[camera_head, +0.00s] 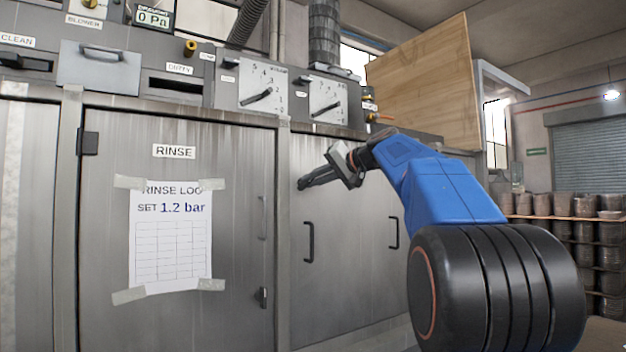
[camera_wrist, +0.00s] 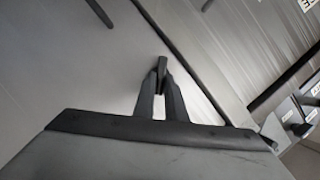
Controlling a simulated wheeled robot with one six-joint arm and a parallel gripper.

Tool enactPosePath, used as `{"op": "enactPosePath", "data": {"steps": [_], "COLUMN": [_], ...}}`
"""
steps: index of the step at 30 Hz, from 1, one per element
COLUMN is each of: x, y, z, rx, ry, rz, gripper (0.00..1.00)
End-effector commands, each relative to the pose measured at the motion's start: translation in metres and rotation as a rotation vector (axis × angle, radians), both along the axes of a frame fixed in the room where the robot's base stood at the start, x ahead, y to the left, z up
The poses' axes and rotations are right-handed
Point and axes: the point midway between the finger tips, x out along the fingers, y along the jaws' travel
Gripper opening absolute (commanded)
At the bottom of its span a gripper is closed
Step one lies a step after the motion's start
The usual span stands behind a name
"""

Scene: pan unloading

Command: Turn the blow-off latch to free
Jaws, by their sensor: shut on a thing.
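My gripper (camera_head: 306,182) reaches left in front of the metal cabinet door to the right of the rinse door. In the wrist view its two dark fingers (camera_wrist: 161,82) are closed together on a small dark lever (camera_wrist: 161,64), which I take to be the blow-off latch. Only the lever's end shows above the fingertips; the rest is hidden between them. In the head view the gripper covers the latch, and I read no label for it, so its turn position cannot be told.
The rinse door (camera_head: 105,240) carries a taped log sheet (camera_head: 170,240). Dark door handles (camera_head: 309,242) and (camera_head: 394,233) stand out below my gripper. Two dials (camera_head: 250,90) and (camera_head: 327,100) sit above. A wooden board (camera_head: 425,80) rises behind my arm.

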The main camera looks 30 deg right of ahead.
Motion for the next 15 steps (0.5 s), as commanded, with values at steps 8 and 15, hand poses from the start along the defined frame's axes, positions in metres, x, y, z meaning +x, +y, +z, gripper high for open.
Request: {"op": "enactPosePath", "data": {"steps": [8,15], "x": [0.0024,0.0025], "y": [-0.0018,-0.0020], "z": [-0.0083,-0.0104], "rx": [0.267,0.479], "ry": [0.017,0.025], "rz": [0.005,0.005], "gripper": [0.00,0.00]}}
